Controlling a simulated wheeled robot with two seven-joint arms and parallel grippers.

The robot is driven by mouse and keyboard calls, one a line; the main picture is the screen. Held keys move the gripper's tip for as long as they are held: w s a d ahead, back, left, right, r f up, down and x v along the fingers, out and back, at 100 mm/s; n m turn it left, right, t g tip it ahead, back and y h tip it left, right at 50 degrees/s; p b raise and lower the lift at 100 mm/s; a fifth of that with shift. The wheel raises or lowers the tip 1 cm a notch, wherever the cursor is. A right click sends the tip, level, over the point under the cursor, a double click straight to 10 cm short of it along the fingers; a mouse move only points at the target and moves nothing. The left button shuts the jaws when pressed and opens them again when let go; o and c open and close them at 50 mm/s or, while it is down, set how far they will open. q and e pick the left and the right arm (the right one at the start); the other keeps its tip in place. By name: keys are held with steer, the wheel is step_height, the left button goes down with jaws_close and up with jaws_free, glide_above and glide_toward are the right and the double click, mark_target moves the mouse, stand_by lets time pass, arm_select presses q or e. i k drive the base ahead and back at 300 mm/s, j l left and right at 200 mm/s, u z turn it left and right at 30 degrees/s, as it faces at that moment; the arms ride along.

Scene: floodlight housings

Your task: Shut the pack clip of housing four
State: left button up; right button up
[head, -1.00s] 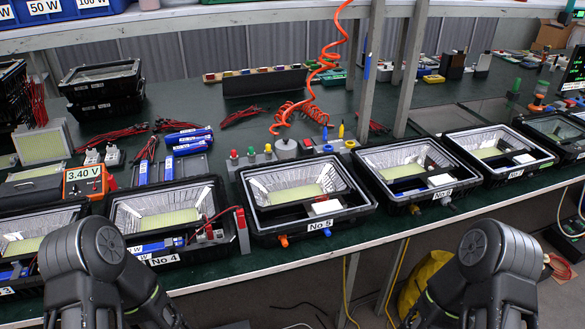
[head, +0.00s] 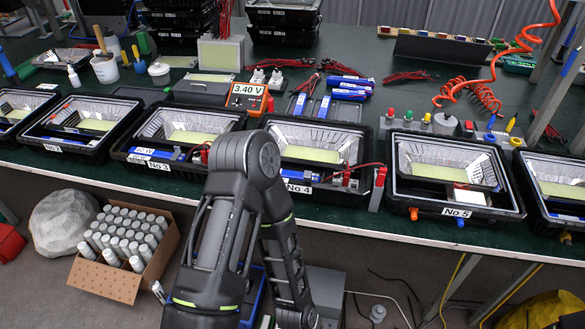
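Housing four (head: 330,196), a black floodlight housing labelled No 4, stands at the front edge of the table in the head view. It is open and shows a silvery reflector with a pale yellow-green panel (head: 308,154). My folded arm rises in front of the table and covers part of housing four's left front corner. Neither gripper's fingers show.
Housing No 3 (head: 150,160) stands left and No 5 (head: 452,213) right. A red and grey upright piece (head: 378,188) stands between four and five. An orange 3.40 V meter (head: 247,98) and loose blue packs (head: 350,88) lie behind. A carton of tubes (head: 108,280) is below.

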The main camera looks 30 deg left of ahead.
mark_target(307, 177)
steer(key=i+l, duration=0.85)
steer(key=l, duration=0.3)
steer(key=u, duration=2.1)
